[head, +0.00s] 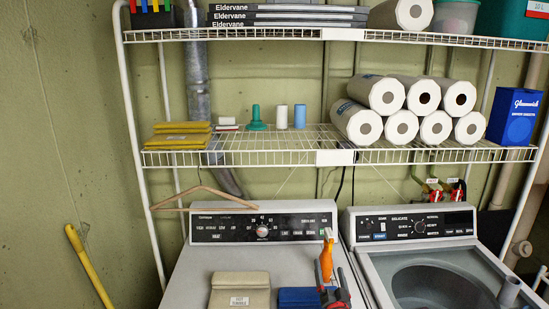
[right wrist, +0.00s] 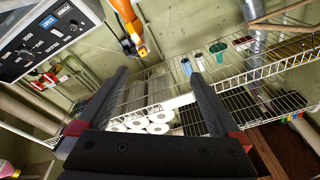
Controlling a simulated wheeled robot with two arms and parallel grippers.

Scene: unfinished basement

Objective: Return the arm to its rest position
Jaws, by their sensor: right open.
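My right gripper (head: 334,284) is low in the head view, over the top of the left-hand washing machine (head: 240,262). In the right wrist view its two dark fingers (right wrist: 158,76) are spread apart with nothing held between them. An orange object (head: 326,262) with a pale tip shows upright right by the gripper in the head view. In the right wrist view the orange object (right wrist: 128,22) is outside the gap, near the left fingertip. I cannot tell whether it touches the gripper. My left gripper is not in view.
A white wire shelf (head: 235,158) stands behind the machines, with paper rolls (head: 383,96) and yellow packs (head: 180,134). A beige pack (head: 240,290) and a blue item (head: 297,297) lie on the left machine. The right machine (head: 450,258) has a round opening. A yellow pole (head: 88,265) leans at left.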

